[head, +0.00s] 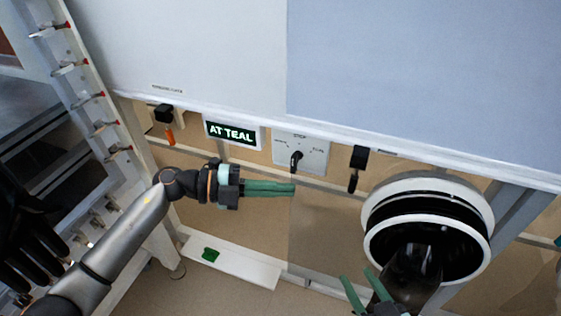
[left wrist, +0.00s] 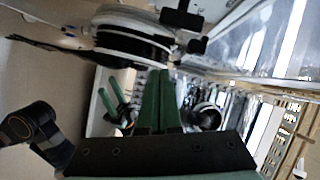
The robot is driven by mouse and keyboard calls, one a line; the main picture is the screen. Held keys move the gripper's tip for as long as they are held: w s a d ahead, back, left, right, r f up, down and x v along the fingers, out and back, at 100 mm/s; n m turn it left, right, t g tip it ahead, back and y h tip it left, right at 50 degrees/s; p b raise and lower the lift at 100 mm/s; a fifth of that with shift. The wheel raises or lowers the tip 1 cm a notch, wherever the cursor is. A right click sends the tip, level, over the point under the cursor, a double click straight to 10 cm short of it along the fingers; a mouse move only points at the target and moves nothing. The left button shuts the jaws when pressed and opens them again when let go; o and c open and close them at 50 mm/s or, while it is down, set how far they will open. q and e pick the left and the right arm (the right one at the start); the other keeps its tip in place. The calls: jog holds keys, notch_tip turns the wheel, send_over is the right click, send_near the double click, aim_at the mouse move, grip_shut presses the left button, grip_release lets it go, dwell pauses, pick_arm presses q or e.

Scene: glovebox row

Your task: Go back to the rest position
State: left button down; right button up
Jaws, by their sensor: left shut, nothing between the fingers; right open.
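My left gripper (head: 293,188) is shut, with its green fingers together and nothing between them. It points right, just below the black selector knob (head: 297,160) on a white switch plate (head: 315,150) in the head view; whether it touches anything there is not clear. Its closed fingers (left wrist: 160,75) also show in the left wrist view. My right gripper (head: 358,278) is open and empty at the bottom of the head view, in front of the round glove port (head: 372,210). Its green fingers (left wrist: 112,95) stand apart in the left wrist view.
A lit sign reading "AT TEAL" (head: 231,133) is left of the switch plate. A green piece (head: 210,254) lies on a white ledge (head: 245,268). A rack (head: 95,95) with red-tipped pegs stands at left.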

pick_arm(q)
jog(key=shift+s, duration=0.1)
jog(key=s+a+f+n+t+y, duration=0.6)
jog(key=n, duration=0.8)
jog(key=s+a+f+n+t+y, duration=0.6)
jog(key=s+a+f+n, duration=0.1)
jog(key=n, duration=0.7)
jog(key=s+a+r+n+g+y+p, duration=0.1)
jog(key=s+r+g+p, duration=0.3)
jog(key=p, duration=1.7)
jog(key=s+a+r+y, duration=0.1)
jog(key=s, duration=0.2)
jog(key=shift+r, duration=0.25)
pick_arm(e)
jog(key=s+d+r+m+g+h, duration=0.1)
jog(key=s+d+r+g, duration=0.1)
jog(key=s+r+g, duration=0.2)
jog(key=s+r, duration=0.1)
jog(key=s, duration=0.2)
jog(key=shift+s+r+m+h, duration=0.2)
jog(key=shift+r+m+h, duration=0.1)
jog(key=shift+r+h, duration=0.1)
